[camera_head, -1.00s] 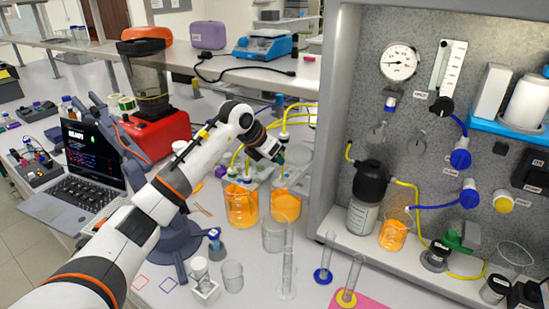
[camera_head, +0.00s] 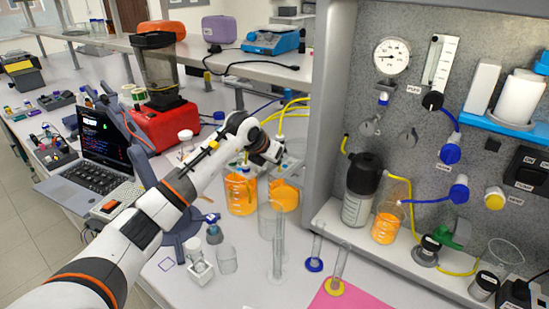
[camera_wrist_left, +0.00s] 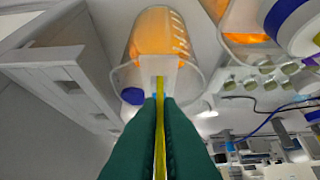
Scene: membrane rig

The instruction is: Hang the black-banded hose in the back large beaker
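Two large beakers of orange liquid stand close together in the head view, one at left (camera_head: 241,196) and one at right (camera_head: 284,196). My left gripper (camera_head: 279,159) is above and in front of the right one and partly covers its top. In the left wrist view, my green fingers (camera_wrist_left: 160,108) are closed around a thin yellow hose (camera_wrist_left: 160,140). Beyond the fingertips are a white piece (camera_wrist_left: 160,68) and a beaker of orange liquid (camera_wrist_left: 155,35). I cannot make out a black band on the held hose. My right gripper is out of view.
A clear empty beaker (camera_head: 269,219) and a tall cylinder (camera_head: 278,250) stand in front of the orange beakers. The rig's grey side wall (camera_head: 329,110) rises just to their right. Other yellow hoses (camera_head: 281,120) arch behind my gripper.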

